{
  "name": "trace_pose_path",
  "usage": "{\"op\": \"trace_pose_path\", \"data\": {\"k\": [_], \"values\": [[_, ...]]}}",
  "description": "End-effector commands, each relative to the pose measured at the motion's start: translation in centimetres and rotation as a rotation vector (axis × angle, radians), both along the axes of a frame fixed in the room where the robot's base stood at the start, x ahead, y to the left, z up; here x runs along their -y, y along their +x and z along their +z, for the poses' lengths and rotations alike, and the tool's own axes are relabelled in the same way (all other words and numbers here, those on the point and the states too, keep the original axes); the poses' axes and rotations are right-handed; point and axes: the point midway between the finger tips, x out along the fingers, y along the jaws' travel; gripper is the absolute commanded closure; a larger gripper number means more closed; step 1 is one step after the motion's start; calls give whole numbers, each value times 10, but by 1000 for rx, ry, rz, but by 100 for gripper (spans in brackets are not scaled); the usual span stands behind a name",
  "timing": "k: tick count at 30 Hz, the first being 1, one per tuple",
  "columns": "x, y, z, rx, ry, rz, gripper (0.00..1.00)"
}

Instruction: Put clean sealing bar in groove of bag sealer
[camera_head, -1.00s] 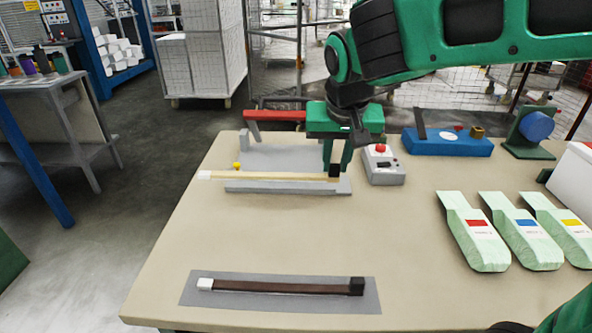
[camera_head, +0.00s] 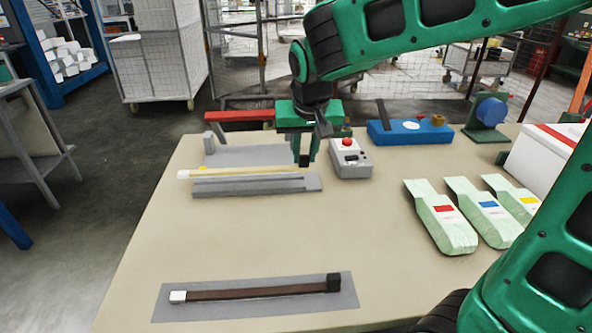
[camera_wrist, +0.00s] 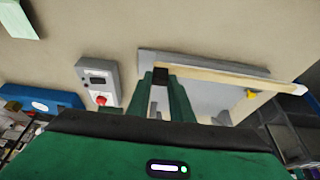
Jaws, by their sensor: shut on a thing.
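My gripper (camera_head: 303,160) is shut on the black end of the clean sealing bar (camera_head: 240,171), a pale cream bar with a white far end. The wrist view shows the black end between my fingers (camera_wrist: 161,92) and the pale bar (camera_wrist: 225,75) stretching right. The bag sealer (camera_head: 313,182) is a grey base with a raised red-handled arm (camera_head: 238,115). Its long groove (camera_head: 250,181) shows empty in front of the bar in the head view. The bar runs roughly along the groove, behind or above it; its height is unclear.
A brown bar (camera_head: 250,293) with white and black ends lies on a grey mat (camera_head: 345,295) at the front. A control box with a red button (camera_head: 350,160) stands just right of the sealer. The middle table is clear.

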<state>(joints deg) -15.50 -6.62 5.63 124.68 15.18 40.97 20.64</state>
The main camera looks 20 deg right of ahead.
Motion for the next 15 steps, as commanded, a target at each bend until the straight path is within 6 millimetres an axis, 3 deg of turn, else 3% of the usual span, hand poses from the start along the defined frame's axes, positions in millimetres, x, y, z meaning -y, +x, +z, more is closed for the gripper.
{"op": "trace_pose_path", "data": {"k": [9, 15], "values": [[33, 48, -36, -2, 0, -1, 100], [40, 60, -45, 0, 1, 1, 100]]}}
